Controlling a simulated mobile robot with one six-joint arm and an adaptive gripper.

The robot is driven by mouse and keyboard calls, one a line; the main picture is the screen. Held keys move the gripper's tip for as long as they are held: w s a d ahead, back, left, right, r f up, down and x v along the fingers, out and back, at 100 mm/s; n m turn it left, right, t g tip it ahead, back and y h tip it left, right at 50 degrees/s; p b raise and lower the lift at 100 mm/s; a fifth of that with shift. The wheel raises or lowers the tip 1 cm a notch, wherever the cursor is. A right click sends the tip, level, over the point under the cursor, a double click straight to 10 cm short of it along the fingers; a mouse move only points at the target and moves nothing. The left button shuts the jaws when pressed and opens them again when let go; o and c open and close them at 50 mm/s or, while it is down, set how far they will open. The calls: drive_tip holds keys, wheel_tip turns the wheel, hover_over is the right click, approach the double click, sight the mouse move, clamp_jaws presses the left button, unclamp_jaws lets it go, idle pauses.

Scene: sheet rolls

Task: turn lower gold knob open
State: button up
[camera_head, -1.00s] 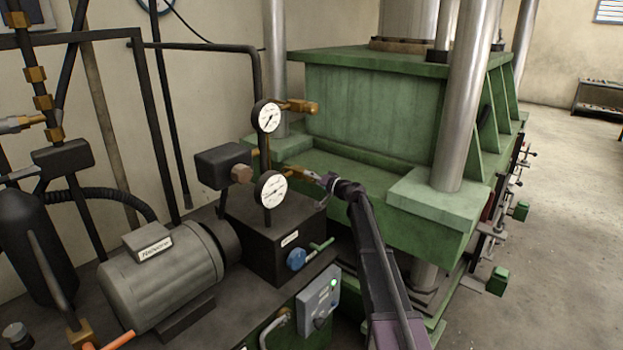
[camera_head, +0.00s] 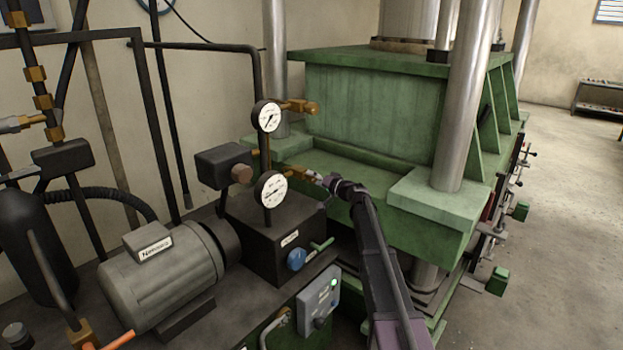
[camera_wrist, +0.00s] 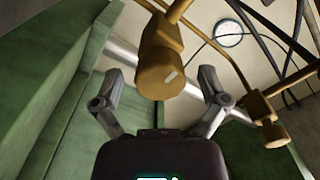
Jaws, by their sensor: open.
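The lower gold knob (camera_head: 301,174) sticks out to the right beside the lower white gauge (camera_head: 270,188). My gripper (camera_head: 318,178) is at its right end, small and partly blurred in the head view. In the wrist view the gold knob (camera_wrist: 158,72) is large, with a pale mark on its round end. My open gripper (camera_wrist: 160,76) has one finger on each side of it, with visible gaps. I cannot tell how far the fingertips reach along the knob.
The upper gold knob (camera_head: 300,106) sits by the upper gauge (camera_head: 267,116). A second gold knob (camera_wrist: 275,133) shows at right in the wrist view. The green press (camera_head: 385,110) stands close behind and right of my arm. A black block (camera_head: 270,240) with a blue knob (camera_head: 296,259) lies below.

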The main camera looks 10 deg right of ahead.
drive_tip(key=v, duration=1)
drive_tip(key=shift+s+d, duration=0.3)
drive_tip(key=s+a+f+n+g+h, duration=0.1)
drive_tip(key=s+a+f+g+h, duration=0.1)
drive_tip(key=s+a+f+g, duration=0.5)
drive_tip(key=s+a+f+n+g+h, duration=0.15)
drive_tip(key=s+f, duration=0.35)
drive_tip(key=s, duration=0.7)
drive_tip(key=s+d+f+g+h, duration=0.2)
drive_tip(key=s+f+h, duration=0.1)
drive_tip(key=s, duration=0.7)
drive_tip(key=s+d+f+g+h, duration=0.2)
drive_tip(key=s+h, duration=0.3)
drive_tip(key=s, duration=0.5)
drive_tip(key=shift+s+d+f+m+g+h, duration=0.25)
drive_tip(key=shift+f+m+g+h, duration=0.15)
drive_tip(key=shift+f, duration=0.4)
